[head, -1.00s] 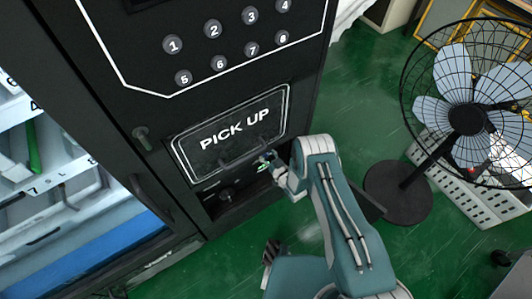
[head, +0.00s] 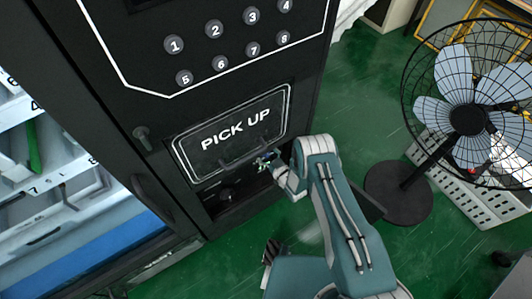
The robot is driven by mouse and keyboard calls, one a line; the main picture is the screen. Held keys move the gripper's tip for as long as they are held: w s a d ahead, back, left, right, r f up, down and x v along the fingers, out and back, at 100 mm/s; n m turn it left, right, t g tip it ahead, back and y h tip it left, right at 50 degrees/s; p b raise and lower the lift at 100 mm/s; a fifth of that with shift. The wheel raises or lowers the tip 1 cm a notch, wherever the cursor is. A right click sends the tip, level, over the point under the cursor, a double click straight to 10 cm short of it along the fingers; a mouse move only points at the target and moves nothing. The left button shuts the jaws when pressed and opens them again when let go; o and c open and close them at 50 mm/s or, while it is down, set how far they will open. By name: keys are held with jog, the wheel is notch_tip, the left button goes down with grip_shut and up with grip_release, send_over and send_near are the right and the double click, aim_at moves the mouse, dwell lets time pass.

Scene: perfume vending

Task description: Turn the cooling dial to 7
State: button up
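The black vending machine has a "PICK UP" flap (head: 232,138) low on its front. Below the flap is a dark recess with a small dark round knob (head: 226,194). It may be the cooling dial, but no numbers or pointer on it can be read. My gripper (head: 264,160) is at the lower right edge of the flap, up and to the right of the knob and apart from it in the picture. Its fingers are small and partly lost against the dark panel, so I cannot tell how far they are open.
Numbered buttons (head: 214,29) sit above the flap. A handle lock (head: 142,136) is left of it. Glass-fronted shelves (head: 60,185) fill the left side. A standing fan (head: 467,119) is on the right, beside a white perforated panel (head: 455,185). Green floor (head: 350,110) is open between machine and fan.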

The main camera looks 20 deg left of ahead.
jog(key=v, duration=1.2)
jog(key=shift+f, duration=0.1)
jog(key=shift+n, duration=0.6)
jog(key=x, duration=1.2)
jog(key=c, duration=1.2)
